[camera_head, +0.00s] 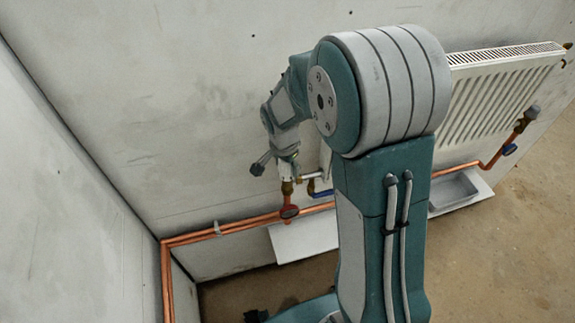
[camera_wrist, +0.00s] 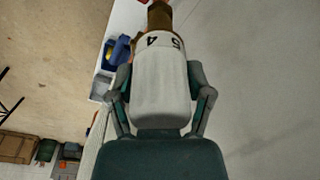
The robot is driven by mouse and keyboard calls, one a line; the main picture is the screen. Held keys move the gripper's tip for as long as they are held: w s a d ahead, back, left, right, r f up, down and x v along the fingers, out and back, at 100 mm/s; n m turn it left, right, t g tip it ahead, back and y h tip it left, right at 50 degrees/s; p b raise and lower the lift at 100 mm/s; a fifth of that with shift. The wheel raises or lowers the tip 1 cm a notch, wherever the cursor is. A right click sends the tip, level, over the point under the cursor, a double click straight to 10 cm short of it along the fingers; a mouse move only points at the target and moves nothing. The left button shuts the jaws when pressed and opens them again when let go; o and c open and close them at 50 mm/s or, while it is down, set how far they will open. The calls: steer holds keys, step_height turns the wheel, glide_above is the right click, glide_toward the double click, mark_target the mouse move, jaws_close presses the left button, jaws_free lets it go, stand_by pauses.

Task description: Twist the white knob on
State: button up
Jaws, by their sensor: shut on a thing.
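The white knob (camera_wrist: 161,90) fills the middle of the wrist view, with dark numbers 4 and 5 near its far end. My gripper (camera_wrist: 160,78) has one finger on each side of it and is shut on it. A brass fitting (camera_wrist: 159,16) continues from the knob's far end. In the head view my gripper (camera_head: 284,158) is at the pipe valve left of my arm. The knob there is mostly hidden by the gripper, above a brass fitting (camera_head: 287,187).
A white radiator (camera_head: 500,90) is partly behind my arm. A grey tray (camera_head: 455,192) lies below it. Bare floor (camera_head: 500,260) lies right.

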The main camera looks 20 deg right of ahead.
steer(key=m, duration=0.4)
steer(key=shift+s+f+g, duration=0.1)
steer(key=shift+f+g, duration=0.05)
steer(key=shift+g, duration=0.15)
steer(key=m, duration=0.5)
steer(key=shift+m+g, duration=0.3)
steer(key=o, duration=1.2)
steer(key=shift+r, duration=4.1)
